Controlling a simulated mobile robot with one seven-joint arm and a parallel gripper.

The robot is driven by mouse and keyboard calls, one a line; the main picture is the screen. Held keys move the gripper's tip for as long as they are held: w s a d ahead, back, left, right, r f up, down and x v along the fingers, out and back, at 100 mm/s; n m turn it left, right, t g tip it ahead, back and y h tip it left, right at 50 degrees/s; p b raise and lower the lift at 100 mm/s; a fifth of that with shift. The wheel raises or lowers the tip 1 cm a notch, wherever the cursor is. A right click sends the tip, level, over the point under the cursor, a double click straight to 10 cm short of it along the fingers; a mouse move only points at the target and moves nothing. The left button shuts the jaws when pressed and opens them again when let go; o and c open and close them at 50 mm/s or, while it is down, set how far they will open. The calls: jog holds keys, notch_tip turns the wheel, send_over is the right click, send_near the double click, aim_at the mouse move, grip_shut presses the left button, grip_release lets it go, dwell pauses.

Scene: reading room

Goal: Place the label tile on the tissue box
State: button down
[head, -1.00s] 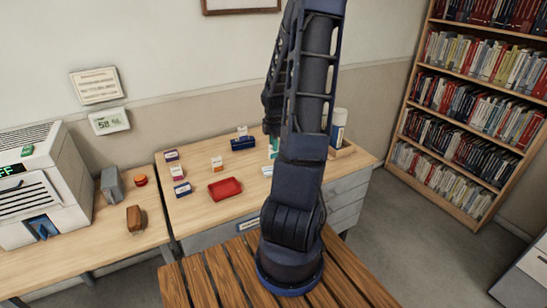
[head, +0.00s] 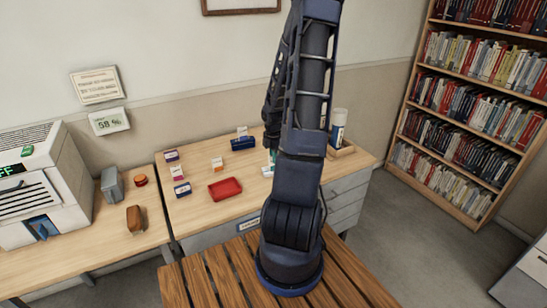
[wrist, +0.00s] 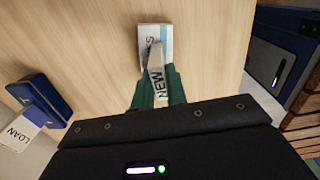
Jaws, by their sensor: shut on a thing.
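My gripper (wrist: 157,88) has green fingers and is shut on a white label tile (wrist: 157,84) reading "NEW". The tissue box (wrist: 155,34), white with a blue side and partly readable lettering, lies just beyond the tile in the wrist view. The tile overlaps the box's near part in that view; I cannot tell whether they touch. In the head view the tissue box (head: 267,172) shows as a small pale shape on the desk, partly hidden by my arm. The green fingertips (head: 271,157) show just above it there; the tile is not clear.
A blue box (head: 243,143) with a "LOAN" tile (wrist: 17,133) stands nearby. A red tray (head: 225,189) and several small labelled blocks (head: 182,189) lie to the left on the desk. A bottle (head: 338,128) stands in a wooden holder at right.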

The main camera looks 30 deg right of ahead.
jog(key=c, duration=1.4)
grip_release()
notch_tip(320, 180, up, 12)
jog(key=s+a+r+m+t+h, duration=0.1)
jog(key=s+a+r+m, duration=0.35)
jog(key=a+r, duration=0.2)
jog(key=s+a+r+m+t+h, duration=0.1)
jog(key=s+a+r+m, duration=0.35)
jog(key=r, duration=0.25)
jog(key=s+a+r+m+t+y, duration=0.1)
jog(key=s+a+r+m, duration=0.2)
jog(key=s, duration=0.3)
jog(key=s+a+r+m+t+y, duration=0.1)
jog(key=s+a+r+m, duration=0.3)
jog(key=s+a+m, duration=0.1)
jog(key=shift+s+r+m+t, duration=0.15)
jog(key=shift+s+m+t, duration=0.15)
jog(key=shift+s+m, duration=0.25)
